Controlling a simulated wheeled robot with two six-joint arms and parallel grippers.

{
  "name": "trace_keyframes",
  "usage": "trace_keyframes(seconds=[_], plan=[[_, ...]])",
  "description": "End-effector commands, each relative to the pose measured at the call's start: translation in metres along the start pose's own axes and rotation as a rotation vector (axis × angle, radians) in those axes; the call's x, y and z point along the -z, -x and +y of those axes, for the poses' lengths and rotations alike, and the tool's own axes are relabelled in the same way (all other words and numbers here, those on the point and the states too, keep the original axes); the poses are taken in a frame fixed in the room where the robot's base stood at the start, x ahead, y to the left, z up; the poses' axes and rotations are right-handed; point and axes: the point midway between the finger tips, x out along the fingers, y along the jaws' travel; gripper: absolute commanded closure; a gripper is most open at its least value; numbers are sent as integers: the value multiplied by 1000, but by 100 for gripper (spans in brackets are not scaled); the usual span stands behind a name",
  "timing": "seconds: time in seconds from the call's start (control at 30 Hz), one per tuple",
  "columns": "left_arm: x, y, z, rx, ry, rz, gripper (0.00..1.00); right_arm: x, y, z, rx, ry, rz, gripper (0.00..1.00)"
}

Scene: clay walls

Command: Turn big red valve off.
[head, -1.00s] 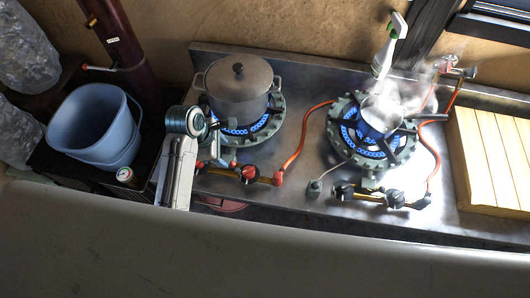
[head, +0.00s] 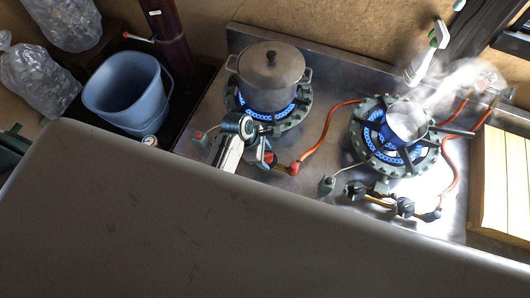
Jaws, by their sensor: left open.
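A valve with a red end (head: 293,168) sits at the front of the left burner, where the orange hose joins. The left gripper is open and in front of the left burner (head: 240,110), close above the knob. I cannot tell whether it touches. A red-handled lever (head: 138,38) on the dark red pipe (head: 168,30) stands at the far left. Both burners show blue flames. My right gripper is not in view.
A lidded pot (head: 270,78) sits on the left burner and a steaming pan (head: 406,120) on the right burner (head: 370,150). A blue bucket (head: 125,95) and a can (head: 150,141) stand at left. A slatted wooden board (head: 500,180) lies at right. A grey surface (head: 150,220) fills the foreground.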

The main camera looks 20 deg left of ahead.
Motion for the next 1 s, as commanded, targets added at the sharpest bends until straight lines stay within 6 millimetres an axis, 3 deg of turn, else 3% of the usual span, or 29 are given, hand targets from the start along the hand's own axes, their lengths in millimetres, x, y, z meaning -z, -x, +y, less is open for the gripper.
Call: trace_keyframes(seconds=[0.27, 0.4, 0.5, 1.0], plan=[[0, -2, 0, 0, -1, 0, 43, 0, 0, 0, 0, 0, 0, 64], [0, -1, 0, 0, -1, 0, 71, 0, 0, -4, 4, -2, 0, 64], [0, -1, 0, -1, -1, 0, 85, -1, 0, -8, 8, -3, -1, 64], [0, 0, 2, 56, -140, 0, 85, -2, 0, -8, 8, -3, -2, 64]])
